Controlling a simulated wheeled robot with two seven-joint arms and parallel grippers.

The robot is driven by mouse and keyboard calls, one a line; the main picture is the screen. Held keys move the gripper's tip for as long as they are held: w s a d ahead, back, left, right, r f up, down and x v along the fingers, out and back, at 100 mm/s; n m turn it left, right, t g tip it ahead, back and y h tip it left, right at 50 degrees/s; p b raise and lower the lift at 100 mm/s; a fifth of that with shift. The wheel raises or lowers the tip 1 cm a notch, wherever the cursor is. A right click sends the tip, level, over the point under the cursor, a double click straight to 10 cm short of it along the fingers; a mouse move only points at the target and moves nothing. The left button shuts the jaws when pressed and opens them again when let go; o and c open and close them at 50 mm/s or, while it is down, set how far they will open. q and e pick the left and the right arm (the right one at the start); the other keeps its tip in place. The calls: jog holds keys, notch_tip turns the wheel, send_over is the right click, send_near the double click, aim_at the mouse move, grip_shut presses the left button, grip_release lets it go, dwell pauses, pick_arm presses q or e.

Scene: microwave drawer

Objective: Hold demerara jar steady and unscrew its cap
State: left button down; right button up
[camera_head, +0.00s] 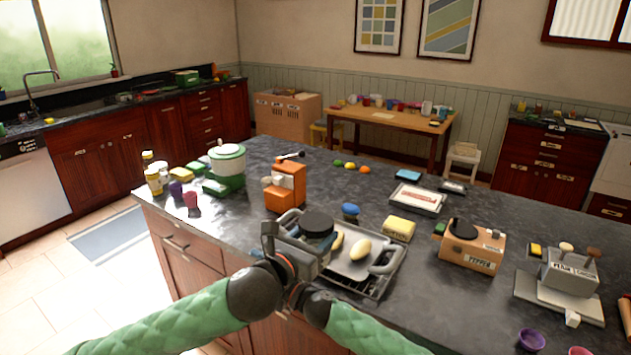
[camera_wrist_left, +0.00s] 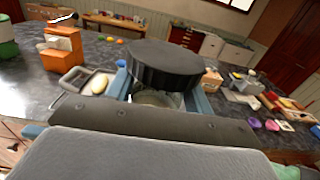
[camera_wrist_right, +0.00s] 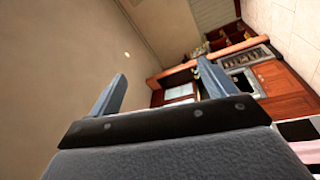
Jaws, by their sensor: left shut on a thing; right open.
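The demerara jar shows mainly as a wide black cap (camera_head: 318,222) in the head view, above a tray on the island counter. In the left wrist view the ribbed black cap (camera_wrist_left: 165,66) sits on the jar, and a little of the pale jar body (camera_wrist_left: 155,99) shows below it. My left gripper (camera_wrist_left: 158,100) is shut on the jar body, one blue finger on each side, below the cap. My right gripper (camera_wrist_right: 158,92) is open and empty in its own wrist view, facing wall and distant cabinets. In the head view its fingers cannot be made out clearly.
A tray (camera_head: 383,283) with pale oval items lies just beyond the jar. An orange machine (camera_head: 286,187) stands behind left, a yellow block (camera_head: 399,228) and a wooden pepper box (camera_head: 471,252) to the right. The dark counter (camera_head: 330,183) has free room farther back.

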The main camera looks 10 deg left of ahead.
jog(key=w+d+r+n+g+h, duration=0.1)
jog(key=w+d+r+n+g, duration=0.25)
jog(key=r, duration=0.35)
jog(key=w+d+r+n+g+h, duration=0.1)
jog(key=w+d+r+n+g, duration=0.25)
jog(key=r, duration=0.35)
jog(key=w+d+r+n+g+h, duration=0.1)
jog(key=w+d+r+n+g, duration=0.15)
jog(key=w+r, duration=0.35)
notch_tip(320, 180, up, 8)
jog(key=n+h, duration=0.6)
jog(key=h, duration=0.7)
send_over(316, 221)
jog(key=w+a, duration=0.2)
jog(key=a, duration=0.1)
jog(key=shift+s+t, duration=0.2)
jog(key=shift+t, duration=0.25)
jog(key=d+t+h, duration=0.1)
jog(key=s+r+h, duration=0.1)
jog(key=d+t+h, duration=0.1)
jog(key=shift+s+d+r+t, duration=0.2)
jog(key=shift+s+d+t, duration=0.05)
jog(key=shift+d+t, duration=0.1)
jog(key=shift+d+f, duration=0.15)
jog(key=shift+f, duration=3.75)
